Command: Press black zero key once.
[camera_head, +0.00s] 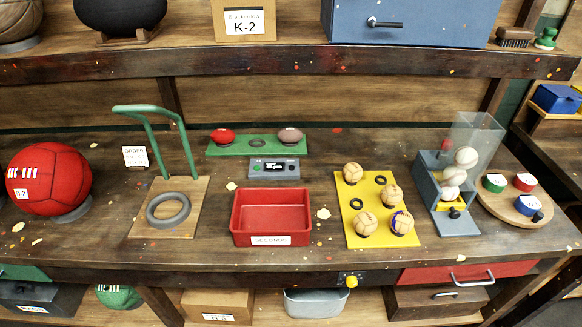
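A small grey device (274,169) sits on the bench just in front of a green board (230,148). Its face has a dark display with small pale marks, a green spot at the left and a dark area at the right. The black zero key is too small to tell apart on this face. A red ball (222,136) and a brown ball (290,136) rest on the green board, with a dark ring (257,142) between them. Neither of my grippers is in view.
A red tray (270,236) stands in front of the device. A green-framed stand (165,220) is to its left, a yellow board (375,232) with several balls to its right. Farther right are a blue-grey ball dispenser (457,222) and a round wooden board (508,208). A shelf overhangs behind.

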